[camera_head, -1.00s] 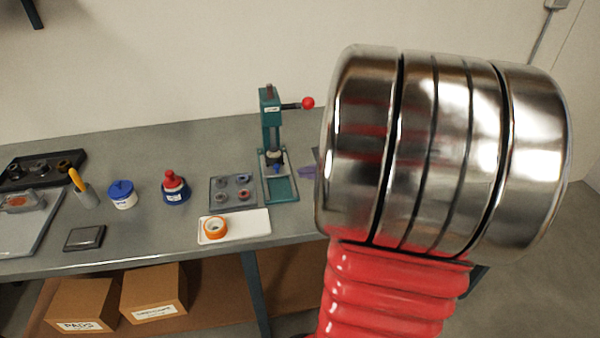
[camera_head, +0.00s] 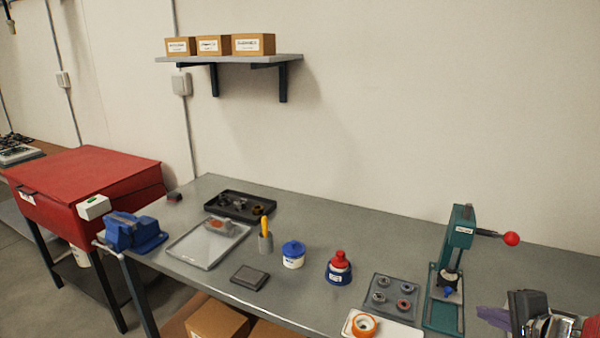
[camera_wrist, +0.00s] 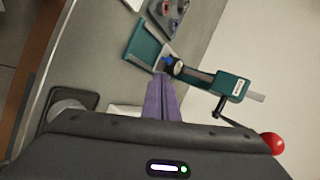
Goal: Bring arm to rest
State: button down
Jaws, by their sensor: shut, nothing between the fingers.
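My gripper (camera_head: 484,312) shows at the lower right edge of the head view, with purple fingers and a dark body. In the wrist view its purple fingers (camera_wrist: 163,78) lie side by side, shut with nothing between them. They point toward the green arbor press (camera_head: 440,308), which has a red ball on its lever. The press also shows in the wrist view (camera_wrist: 228,86), beyond the fingertips. I cannot tell the exact gap between the fingertips and the press. Most of my arm is outside the head view.
On the grey bench (camera_head: 380,225) stand a parts mat (camera_head: 391,297), a white tray (camera_head: 395,329) with orange tape (camera_head: 363,325), a red-topped bottle (camera_head: 339,268), a blue-lidded jar (camera_head: 293,254) and a blue vise (camera_head: 135,233). A red cabinet (camera_head: 90,180) is at left.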

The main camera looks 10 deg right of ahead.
jog(key=w+a+r+n+g+y, duration=0.15)
jog(key=a+n, duration=0.25)
jog(key=a, duration=0.6)
jog(key=a+r+n+g+y, duration=0.15)
jog(key=a+n, duration=0.35)
jog(key=a, duration=0.5)
jog(key=s+a+r+n+g+h, duration=0.1)
jog(key=s+a+r+n+g, duration=0.1)
jog(key=s+a+n, duration=0.8)
jog(key=shift+a+r+h, duration=0.4)
jog(key=shift+a+r, duration=0.3)
jog(key=shift+a, duration=0.35)
